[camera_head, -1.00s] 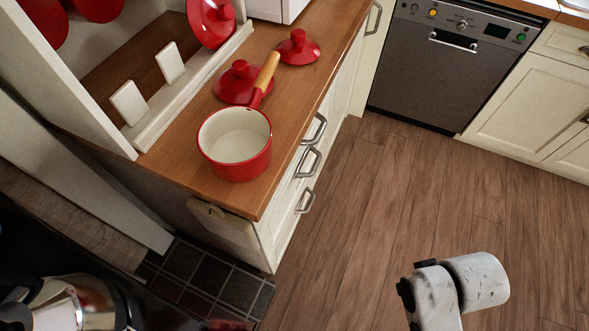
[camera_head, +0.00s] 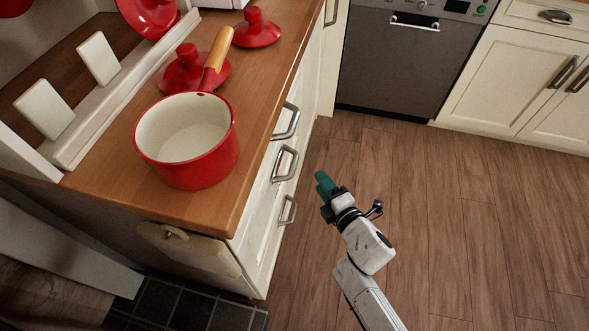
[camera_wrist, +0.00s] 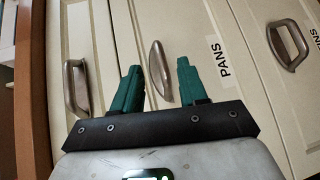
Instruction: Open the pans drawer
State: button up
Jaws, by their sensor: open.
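The cream cabinet has three stacked drawers, which run left to right in the wrist view. A PANS label (camera_wrist: 222,58) is just right of the middle handle (camera_wrist: 160,72) there. That curved metal handle also shows in the camera_head view (camera_head: 287,164). The upper handle (camera_wrist: 75,88) is at left and the lower handle (camera_wrist: 287,44) at right. My gripper (camera_head: 325,184) is open and empty, in front of the drawers and to their right in the camera_head view. In the wrist view its teal fingers (camera_wrist: 160,84) lie either side of the middle handle, seemingly short of it.
On the wooden counter (camera_head: 200,214) stand a red saucepan (camera_head: 190,172) and two red lids (camera_head: 257,28). A cutting board (camera_head: 188,248) hangs on the cabinet's end. A dishwasher (camera_head: 395,68) is at the back. The wooden floor to the right is clear.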

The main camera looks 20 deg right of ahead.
aim_at(295, 162)
jog(key=w+a, duration=0.1)
jog(key=w, duration=0.2)
jog(key=w+a+f+n+y+b, duration=0.1)
jog(key=w, duration=0.3)
jog(key=w+a+f+n+b, duration=0.1)
jog(key=w, duration=0.3)
jog(key=shift+a, duration=0.3)
jog(key=shift+c, duration=0.3)
grip_shut()
